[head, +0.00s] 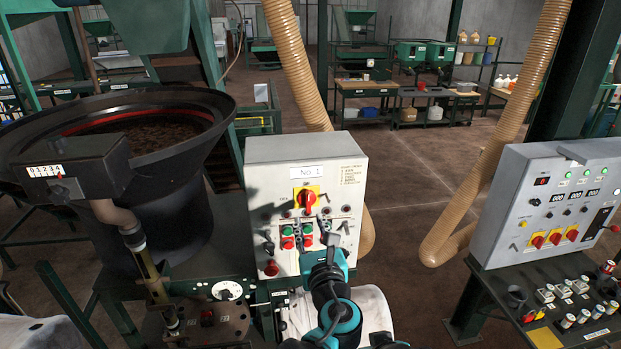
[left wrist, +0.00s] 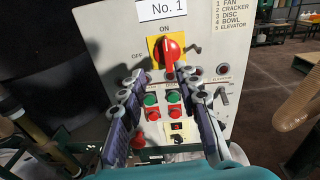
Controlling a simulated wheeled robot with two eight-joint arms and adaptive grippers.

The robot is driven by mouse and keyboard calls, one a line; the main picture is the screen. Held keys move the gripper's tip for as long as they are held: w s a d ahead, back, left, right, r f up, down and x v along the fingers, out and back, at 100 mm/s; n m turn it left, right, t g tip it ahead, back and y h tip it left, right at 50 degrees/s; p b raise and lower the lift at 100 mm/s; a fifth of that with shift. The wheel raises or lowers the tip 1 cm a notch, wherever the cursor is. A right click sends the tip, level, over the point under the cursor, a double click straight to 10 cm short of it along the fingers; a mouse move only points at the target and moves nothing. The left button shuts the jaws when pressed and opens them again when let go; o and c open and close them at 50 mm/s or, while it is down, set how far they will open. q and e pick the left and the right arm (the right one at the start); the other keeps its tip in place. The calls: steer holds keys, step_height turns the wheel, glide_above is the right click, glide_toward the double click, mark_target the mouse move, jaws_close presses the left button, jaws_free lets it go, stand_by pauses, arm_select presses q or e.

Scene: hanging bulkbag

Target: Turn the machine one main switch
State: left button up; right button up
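The machine one panel (head: 264,170) is a pale grey box labelled "No. 1". Its main switch (head: 307,199) is a red rotary knob on a yellow plate. In the left wrist view the knob (left wrist: 168,48) looks upright, its top toward "ON", with "OFF" to the left. My left gripper (head: 309,228) is in front of the panel, just below the knob. In the left wrist view its fingers (left wrist: 162,76) are spread either side of the knob's lower end, with nothing clearly held. Contact with the knob cannot be told. My right gripper is not in view.
Green and red push buttons (left wrist: 162,105) sit below the switch, partly behind the fingers. A red knob (head: 271,268) is at the panel's lower left. A black bowl machine (head: 150,215) stands left. Another control panel (head: 545,205) stands right. Beige hoses (head: 495,135) hang nearby.

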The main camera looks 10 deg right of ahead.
mark_target(309, 200)
arm_select(q)
steer(key=shift+m, duration=0.5)
steer(key=w, duration=0.5)
steer(key=w+d+p, duration=0.1)
steer(key=w, duration=0.1)
steer(key=shift+w+r, duration=0.35)
steer(key=shift+r, duration=0.05)
jaws_close()
